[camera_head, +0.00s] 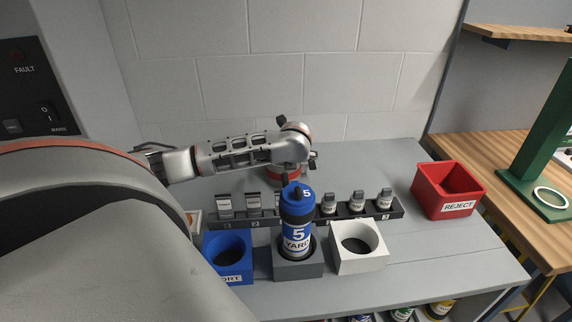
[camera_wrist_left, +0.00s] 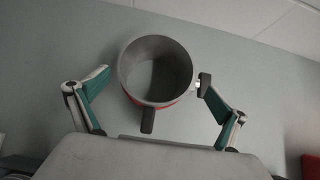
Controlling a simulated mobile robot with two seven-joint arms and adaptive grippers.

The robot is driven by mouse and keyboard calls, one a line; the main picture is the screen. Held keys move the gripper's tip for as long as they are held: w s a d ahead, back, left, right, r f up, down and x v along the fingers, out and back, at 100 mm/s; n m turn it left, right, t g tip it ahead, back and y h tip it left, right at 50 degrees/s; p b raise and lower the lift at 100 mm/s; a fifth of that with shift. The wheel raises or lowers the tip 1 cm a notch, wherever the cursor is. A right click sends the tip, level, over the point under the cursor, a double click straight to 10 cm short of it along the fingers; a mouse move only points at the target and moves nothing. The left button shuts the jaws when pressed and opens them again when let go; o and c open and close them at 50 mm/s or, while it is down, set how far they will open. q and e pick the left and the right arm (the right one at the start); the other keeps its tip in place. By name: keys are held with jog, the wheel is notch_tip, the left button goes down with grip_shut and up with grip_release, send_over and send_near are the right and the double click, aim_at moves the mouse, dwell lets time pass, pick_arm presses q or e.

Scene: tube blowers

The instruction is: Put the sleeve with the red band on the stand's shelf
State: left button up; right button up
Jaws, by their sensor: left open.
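The grey, hollow sleeve with the red band (camera_wrist_left: 154,103) stands open end up on the grey bench in the left wrist view. A dark tab shows at its near side. In the head view only part of its red band (camera_head: 284,173) shows, behind the blue canister and under my left wrist. My left gripper (camera_wrist_left: 150,86) is open with a finger on each side of the sleeve. The right finger is very close to its wall; I cannot tell if they touch. A green stand (camera_head: 538,130) is at the right in the head view. My right gripper is out of view.
A blue canister (camera_head: 297,231) marked 5 stands in a grey holder (camera_head: 297,270), between blue (camera_head: 213,246) and white (camera_head: 370,262) holders. A dark rack (camera_head: 397,209) of small parts runs behind. A red REJECT bin (camera_head: 425,190) sits right. A wooden shelf (camera_head: 520,34) is upper right.

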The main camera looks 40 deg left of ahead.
pick_arm(q)
jog(key=shift+x, duration=1.45)
jog(key=c, duration=1.1)
jog(key=shift+c, duration=0.5)
jog(key=shift+r, duration=0.2)
